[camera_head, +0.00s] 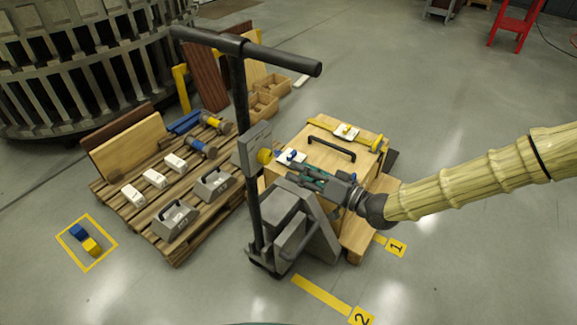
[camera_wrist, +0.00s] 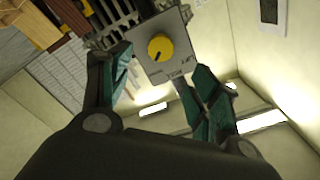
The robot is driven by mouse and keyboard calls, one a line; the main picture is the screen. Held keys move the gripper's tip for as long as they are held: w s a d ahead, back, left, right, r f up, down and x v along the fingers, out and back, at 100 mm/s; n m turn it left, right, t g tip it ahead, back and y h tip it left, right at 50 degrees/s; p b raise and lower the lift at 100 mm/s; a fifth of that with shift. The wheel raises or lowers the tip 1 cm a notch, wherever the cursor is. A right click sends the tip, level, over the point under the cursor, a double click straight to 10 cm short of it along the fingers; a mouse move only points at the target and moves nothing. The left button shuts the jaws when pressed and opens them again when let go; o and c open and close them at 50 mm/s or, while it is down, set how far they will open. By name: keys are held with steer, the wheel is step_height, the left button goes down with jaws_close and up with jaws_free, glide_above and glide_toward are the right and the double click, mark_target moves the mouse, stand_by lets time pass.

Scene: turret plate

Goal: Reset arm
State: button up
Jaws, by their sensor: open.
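My gripper (camera_head: 303,174) is open at the end of my arm, which reaches in from the right in the head view. It is beside the grey control box (camera_head: 253,147) with a yellow knob (camera_head: 265,156), mounted on the black T-handled cart post (camera_head: 240,110). In the wrist view the gripper's teal fingers (camera_wrist: 160,85) are spread apart. The box's grey face (camera_wrist: 177,72) and yellow knob (camera_wrist: 161,47) show beyond and between them. Nothing shows between the fingertips, and the knob appears apart from them.
A wooden crate (camera_head: 310,145) with a black handle stands behind my gripper. A pallet (camera_head: 165,240) at left carries white blocks, grey weights and rollers. Blue and yellow blocks (camera_head: 86,238) lie in a yellow floor square. Floor at front and right is mostly clear.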

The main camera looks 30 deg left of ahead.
steer(key=shift+s+d, duration=0.1)
steer(key=shift+d, duration=0.7)
steer(key=shift+f, duration=0.1)
steer(key=s+d+f+m+t+h+p, duration=0.1)
steer(key=s+d+f+m+h, duration=0.3)
steer(key=d+f, duration=0.65)
steer(key=s+d+f+m+t+h+p, duration=0.15)
steer(key=s+d+f+h, duration=0.35)
steer(key=d+f, duration=0.55)
steer(key=s+d+f+m+g+h, duration=0.1)
steer(key=s+d+f+h, duration=0.3)
steer(key=s+d, duration=0.5)
steer(key=s+d+f+m+g+h+p, duration=0.1)
steer(key=s+d+h, duration=0.4)
steer(key=s+d, duration=0.5)
steer(key=d+f+m+g, duration=0.1)
steer(key=d+f+g, duration=0.1)
steer(key=d, duration=0.5)
steer(key=shift+d+f, duration=0.35)
steer(key=shift+d, duration=0.05)
steer(key=shift+m, duration=0.25)
